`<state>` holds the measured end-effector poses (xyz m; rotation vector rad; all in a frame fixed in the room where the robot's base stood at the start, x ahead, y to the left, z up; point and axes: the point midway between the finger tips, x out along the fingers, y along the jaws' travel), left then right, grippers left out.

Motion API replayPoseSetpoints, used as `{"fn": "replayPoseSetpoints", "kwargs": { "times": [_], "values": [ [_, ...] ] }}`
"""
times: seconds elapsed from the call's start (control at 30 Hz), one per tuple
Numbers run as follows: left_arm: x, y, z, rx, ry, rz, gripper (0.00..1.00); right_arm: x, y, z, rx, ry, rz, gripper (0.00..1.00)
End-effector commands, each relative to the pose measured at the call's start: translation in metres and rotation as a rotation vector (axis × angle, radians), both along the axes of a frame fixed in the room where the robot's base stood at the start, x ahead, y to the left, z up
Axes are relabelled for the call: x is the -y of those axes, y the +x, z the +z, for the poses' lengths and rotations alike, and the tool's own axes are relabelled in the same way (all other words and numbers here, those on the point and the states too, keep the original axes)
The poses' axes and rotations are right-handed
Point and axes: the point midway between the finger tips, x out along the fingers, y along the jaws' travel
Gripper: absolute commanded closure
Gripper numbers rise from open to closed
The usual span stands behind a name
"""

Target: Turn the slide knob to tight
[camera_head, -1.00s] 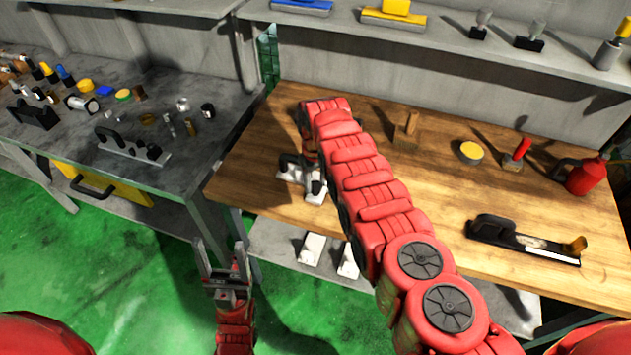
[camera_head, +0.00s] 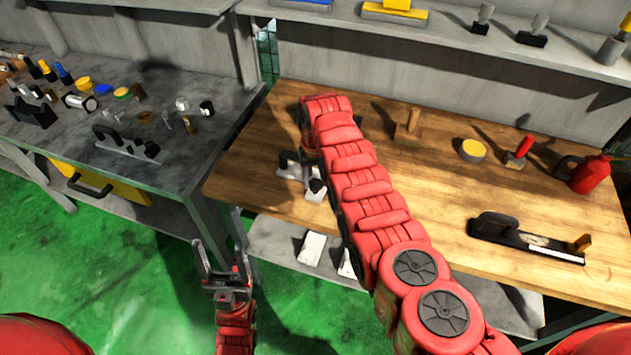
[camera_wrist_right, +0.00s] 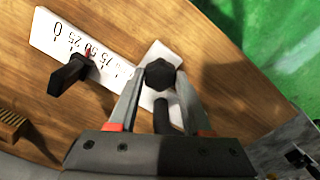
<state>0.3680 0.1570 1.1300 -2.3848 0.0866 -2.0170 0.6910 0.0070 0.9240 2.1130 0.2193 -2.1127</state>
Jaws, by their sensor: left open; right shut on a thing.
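The slide device is a white plate (camera_wrist_right: 105,58) with a printed scale, 0, 25, 50, 75 and on, and a small red mark. A black upright handle (camera_wrist_right: 70,75) stands beside the scale. The dark faceted slide knob (camera_wrist_right: 160,74) is at the plate's other end, between the fingertips of my right gripper (camera_wrist_right: 159,80), which is shut on it. In the head view my right arm partly hides the device (camera_head: 291,175) and fully hides that gripper. My left gripper (camera_head: 222,258) is open and empty over the green floor.
A grey bench (camera_head: 120,115) with several small tools stands at left. A shelf runs along the back.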

Motion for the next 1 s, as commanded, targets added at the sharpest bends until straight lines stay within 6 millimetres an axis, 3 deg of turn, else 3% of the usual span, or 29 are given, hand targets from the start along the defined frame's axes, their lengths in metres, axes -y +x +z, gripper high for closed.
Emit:
{"fn": "replayPoseSetpoints", "kwargs": {
  "times": [1.0],
  "values": [
    [0.0, 0.0, -0.098, 0.0, 0.0, 0.0, 0.31, 0.0, 0.0, -0.004, 0.001, 0.0, -0.926, 1.0]
  ]
}}
